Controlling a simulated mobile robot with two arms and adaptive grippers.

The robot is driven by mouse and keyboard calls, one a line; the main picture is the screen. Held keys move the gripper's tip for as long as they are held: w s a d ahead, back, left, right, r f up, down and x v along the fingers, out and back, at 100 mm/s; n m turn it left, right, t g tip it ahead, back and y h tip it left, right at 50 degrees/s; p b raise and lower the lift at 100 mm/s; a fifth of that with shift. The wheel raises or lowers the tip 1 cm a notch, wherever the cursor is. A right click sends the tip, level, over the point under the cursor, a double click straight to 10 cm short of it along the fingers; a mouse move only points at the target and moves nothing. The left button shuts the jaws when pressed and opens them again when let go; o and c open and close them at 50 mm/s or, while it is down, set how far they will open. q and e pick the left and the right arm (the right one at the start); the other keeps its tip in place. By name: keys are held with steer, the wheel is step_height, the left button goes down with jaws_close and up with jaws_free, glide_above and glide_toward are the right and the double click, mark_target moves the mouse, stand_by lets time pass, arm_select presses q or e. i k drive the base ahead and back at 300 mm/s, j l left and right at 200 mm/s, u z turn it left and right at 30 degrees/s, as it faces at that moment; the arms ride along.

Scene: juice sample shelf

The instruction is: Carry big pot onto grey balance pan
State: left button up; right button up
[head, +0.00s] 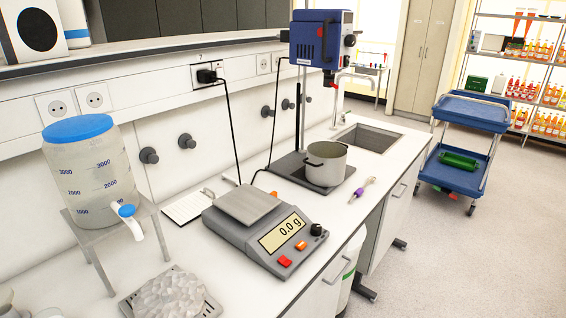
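The big pot (326,164) is a grey metal pot with side handles. It stands upright on the dark base plate of the blue overhead stirrer (320,40), below the stirrer head. The balance (265,233) stands on the bench to the left of the pot and nearer to me. Its grey pan (246,204) is bare, and its display reads 0.0 g. Neither of my grippers shows in the head view.
A clear water container (92,180) with a blue lid stands on a stand at the left. A crumpled mass (170,295) lies at the front. A purple pipette-like tool (362,189) lies right of the pot. The sink (366,139) is behind; a blue cart (470,115) stands right.

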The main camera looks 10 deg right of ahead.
mark_target(246, 200)
steer(key=i+l+u, duration=0.15)
steer(key=l+u, duration=0.3)
steer(key=l, duration=0.2)
steer(key=l+u, duration=0.45)
steer(key=l, duration=0.25)
